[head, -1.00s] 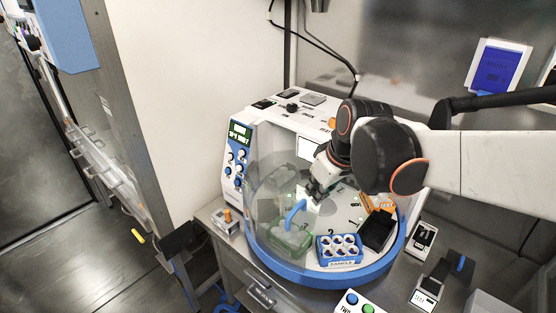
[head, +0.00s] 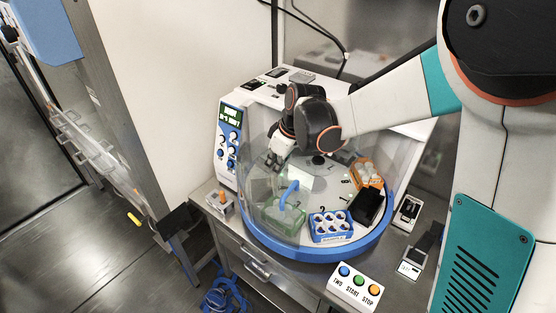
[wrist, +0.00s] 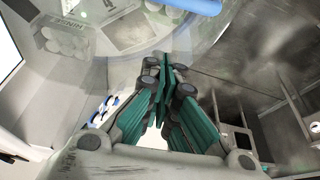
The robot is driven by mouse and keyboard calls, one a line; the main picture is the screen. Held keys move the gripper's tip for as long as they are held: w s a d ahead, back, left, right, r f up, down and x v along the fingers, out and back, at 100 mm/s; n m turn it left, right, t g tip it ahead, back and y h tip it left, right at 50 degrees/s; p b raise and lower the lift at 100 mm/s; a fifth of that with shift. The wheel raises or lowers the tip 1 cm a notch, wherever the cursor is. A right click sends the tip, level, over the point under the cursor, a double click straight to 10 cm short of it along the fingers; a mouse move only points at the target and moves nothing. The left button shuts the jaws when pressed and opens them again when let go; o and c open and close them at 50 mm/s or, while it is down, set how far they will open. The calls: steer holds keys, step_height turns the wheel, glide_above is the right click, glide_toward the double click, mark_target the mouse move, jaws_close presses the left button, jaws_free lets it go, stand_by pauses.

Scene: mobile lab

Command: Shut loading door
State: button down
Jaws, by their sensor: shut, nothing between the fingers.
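The loading door (head: 258,190) is a clear curved panel with a blue handle (head: 290,192). It stands around the left and front-left of the machine's round deck, and the front-right stretch with the racks looks uncovered. My gripper (head: 276,163) is shut and empty, above the deck, behind and a little left of the handle, apart from it. In the wrist view, my shut fingers (wrist: 164,75) point up the picture, and a blue bar, probably the handle (wrist: 195,5), shows at the top edge. I cannot tell on which side of the panel the fingertips are.
On the deck are a blue sample rack (head: 330,227), a black box (head: 367,207), an orange rack (head: 366,174) and a green-tinted rack (head: 283,218) behind the panel. A button box (head: 355,287) stands in front at the right. Small devices (head: 408,210) lie on the right.

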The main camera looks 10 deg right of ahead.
mark_target(281, 195)
steer(key=x, duration=0.5)
steer(key=shift+b, duration=0.4)
steer(key=shift+s+d+r, duration=0.1)
steer(key=shift+s+d, duration=0.9)
steer(key=shift+d, duration=0.25)
steer(key=shift+s+d, duration=0.25)
steer(key=shift+d, duration=0.1)
steer(key=shift+d, duration=0.1)
